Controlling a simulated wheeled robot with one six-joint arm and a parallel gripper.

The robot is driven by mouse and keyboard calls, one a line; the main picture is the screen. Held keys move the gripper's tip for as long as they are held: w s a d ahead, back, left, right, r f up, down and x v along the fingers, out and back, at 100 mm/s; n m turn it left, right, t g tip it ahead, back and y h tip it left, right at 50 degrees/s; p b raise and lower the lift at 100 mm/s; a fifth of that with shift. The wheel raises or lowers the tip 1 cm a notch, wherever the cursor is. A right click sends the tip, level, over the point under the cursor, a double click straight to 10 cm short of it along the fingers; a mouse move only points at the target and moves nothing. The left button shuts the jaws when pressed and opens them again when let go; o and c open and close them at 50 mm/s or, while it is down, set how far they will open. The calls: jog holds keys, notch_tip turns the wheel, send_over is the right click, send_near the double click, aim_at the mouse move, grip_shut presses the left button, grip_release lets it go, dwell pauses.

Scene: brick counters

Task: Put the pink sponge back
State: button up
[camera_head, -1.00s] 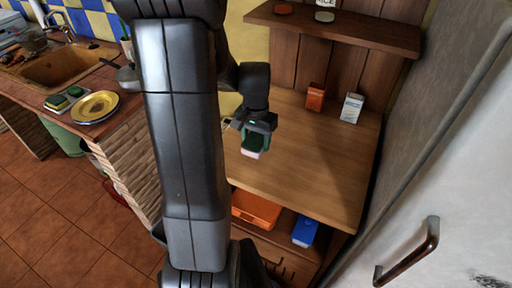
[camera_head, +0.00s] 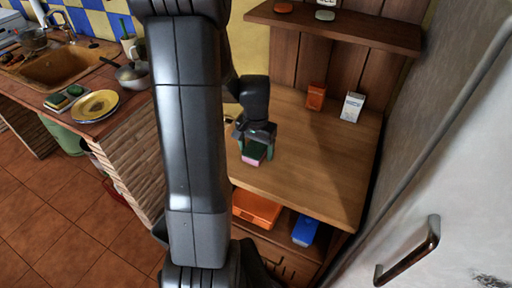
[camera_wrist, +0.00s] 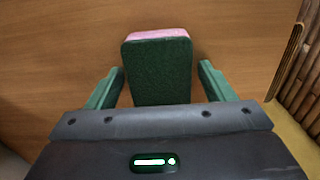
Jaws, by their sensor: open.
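The pink sponge (camera_head: 250,159), with a dark green scouring face, is at the wooden table's (camera_head: 310,165) left part, below my gripper (camera_head: 256,149). In the wrist view the sponge (camera_wrist: 158,72) shows its green side toward me and a pink strip along its far edge. My gripper (camera_wrist: 160,84) is open, with one green finger on each side of the sponge and a visible gap on both sides. Whether the sponge's underside fully touches the tabletop is hard to tell.
A small tray (camera_head: 56,106) with two green-topped sponges stands beside yellow plates (camera_head: 97,104) on the sink counter at left. An orange box (camera_head: 316,96) and a white carton (camera_head: 351,107) stand at the table's back. A fridge (camera_head: 455,170) borders the right.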

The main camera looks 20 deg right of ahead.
aim_at(256, 147)
jog(key=shift+r, duration=0.1)
notch_tip(256, 147, up, 12)
dwell(0.5)
notch_tip(256, 147, down, 12)
jog(key=shift+r, duration=1.15)
